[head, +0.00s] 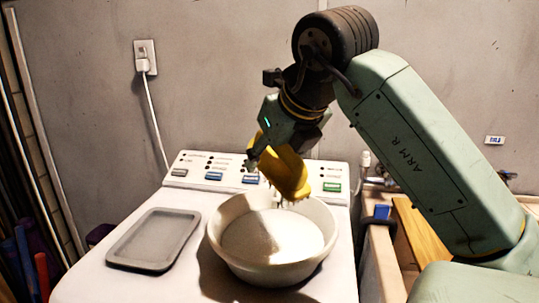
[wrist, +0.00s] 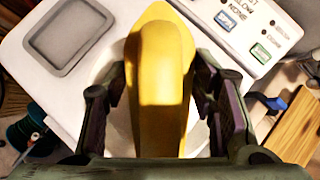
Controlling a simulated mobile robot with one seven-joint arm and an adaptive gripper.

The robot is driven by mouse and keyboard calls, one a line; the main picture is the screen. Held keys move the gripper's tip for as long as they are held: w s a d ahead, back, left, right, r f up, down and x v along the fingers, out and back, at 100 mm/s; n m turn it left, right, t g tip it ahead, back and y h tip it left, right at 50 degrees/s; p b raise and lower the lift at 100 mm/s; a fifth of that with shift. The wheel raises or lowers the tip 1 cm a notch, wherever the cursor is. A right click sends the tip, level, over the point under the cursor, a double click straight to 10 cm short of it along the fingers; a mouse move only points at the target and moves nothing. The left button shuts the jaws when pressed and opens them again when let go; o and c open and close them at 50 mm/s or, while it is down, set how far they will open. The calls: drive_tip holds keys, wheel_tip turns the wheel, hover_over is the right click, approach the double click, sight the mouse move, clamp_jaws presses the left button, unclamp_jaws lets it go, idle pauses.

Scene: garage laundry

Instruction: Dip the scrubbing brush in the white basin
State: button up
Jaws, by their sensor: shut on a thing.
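My gripper (head: 262,158) is shut on the yellow scrubbing brush (head: 287,172). The brush hangs tilted, its lower end with bristles at the back right part of the white basin's opening. I cannot tell whether the bristles touch what is in the basin. The white basin (head: 228,262) stands on the white machine's top and has a pale, whitish surface inside. In the wrist view the brush (wrist: 161,75) lies between the two fingers (wrist: 162,112) and hides most of the basin.
A grey tray (head: 154,240) lies left of the basin on the white machine (head: 88,285). The machine's control panel (head: 195,172) rises behind the basin. To the right are a wooden board (head: 420,232) and a blue clamp-like thing (head: 381,212).

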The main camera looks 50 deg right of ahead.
drive_tip(key=shift+f+b, duration=4.65)
drive_tip(key=shift+f, duration=1.3)
drive_tip(key=shift+r, duration=0.1)
wheel_tip(320, 180, up, 11)
drive_tip(key=p, duration=0.8)
drive_tip(key=shift+f, duration=0.2)
